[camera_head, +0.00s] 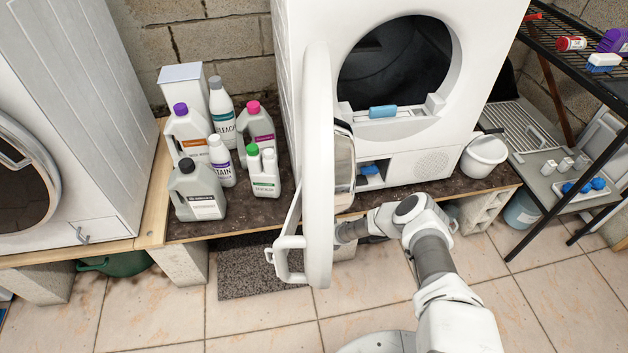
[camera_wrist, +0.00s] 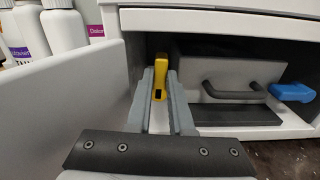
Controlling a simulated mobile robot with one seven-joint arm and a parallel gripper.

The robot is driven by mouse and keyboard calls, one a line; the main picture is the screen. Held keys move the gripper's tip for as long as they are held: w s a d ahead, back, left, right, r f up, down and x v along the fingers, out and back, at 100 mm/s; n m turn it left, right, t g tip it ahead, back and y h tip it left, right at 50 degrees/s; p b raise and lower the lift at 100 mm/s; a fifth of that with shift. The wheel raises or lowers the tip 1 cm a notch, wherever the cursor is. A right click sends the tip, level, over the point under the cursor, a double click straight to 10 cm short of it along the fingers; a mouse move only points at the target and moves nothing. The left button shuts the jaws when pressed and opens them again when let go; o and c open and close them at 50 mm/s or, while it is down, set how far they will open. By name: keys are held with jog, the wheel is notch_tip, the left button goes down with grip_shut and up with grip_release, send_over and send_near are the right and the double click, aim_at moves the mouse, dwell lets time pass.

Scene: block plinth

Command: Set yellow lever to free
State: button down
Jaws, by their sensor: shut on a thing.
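The yellow lever (camera_wrist: 160,70) stands upright inside a low opening in the white machine's front, in the wrist view. My gripper (camera_wrist: 161,84) has one grey finger on each side of the lever and is shut on it. In the head view the open round door hides the lever and my fingertips. The low opening (camera_head: 366,184) shows there with a blue piece in it. No label for free is readable.
The open white door (camera_head: 318,170) stands just left of my arm. A grey drawer front with a dark handle (camera_wrist: 235,92) and a blue knob (camera_wrist: 292,92) lie right of the lever. Several bottles (camera_head: 188,128) stand left; a white bucket (camera_head: 484,155) stands right.

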jog(key=c, duration=0.8)
grip_release()
jog(key=shift+a, duration=0.1)
